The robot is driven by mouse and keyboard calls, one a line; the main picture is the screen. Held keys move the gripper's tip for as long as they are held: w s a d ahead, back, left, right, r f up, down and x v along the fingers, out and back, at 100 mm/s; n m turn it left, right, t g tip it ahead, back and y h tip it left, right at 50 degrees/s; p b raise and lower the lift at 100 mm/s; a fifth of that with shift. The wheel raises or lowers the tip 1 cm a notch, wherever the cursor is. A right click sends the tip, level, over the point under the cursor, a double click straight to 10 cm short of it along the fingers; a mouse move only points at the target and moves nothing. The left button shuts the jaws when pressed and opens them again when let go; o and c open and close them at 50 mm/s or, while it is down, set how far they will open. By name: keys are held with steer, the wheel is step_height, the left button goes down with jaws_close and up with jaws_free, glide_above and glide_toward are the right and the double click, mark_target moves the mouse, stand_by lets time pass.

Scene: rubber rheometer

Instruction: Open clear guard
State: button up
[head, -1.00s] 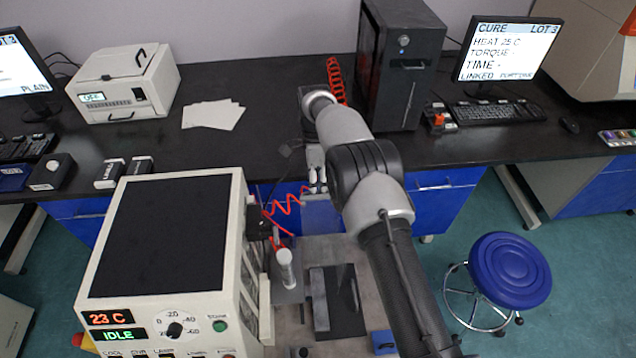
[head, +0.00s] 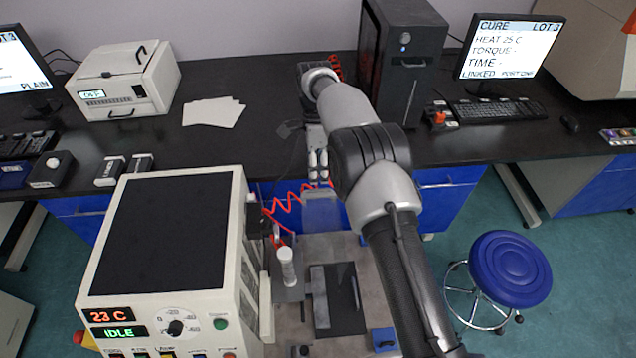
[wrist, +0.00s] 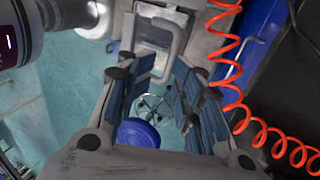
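In the wrist view a pale frame with a U-shaped grey handle (wrist: 172,50) is ahead of my gripper (wrist: 170,78). It looks like part of the clear guard. My two dark, blue-padded fingers are spread wide, with nothing held between them. The handle's lower end appears near or between the fingertips; I cannot tell if they touch. In the head view a faint translucent panel (head: 322,212), possibly the guard, is beside the rheometer (head: 165,235). My arm partly hides this area.
A red coiled cable (wrist: 235,75) runs close to my gripper's right side. A black bench (head: 260,150) with a dark tower (head: 400,65) is behind. A blue stool (head: 510,267) stands at right on open floor.

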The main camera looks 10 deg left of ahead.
steer(key=shift+r, duration=2)
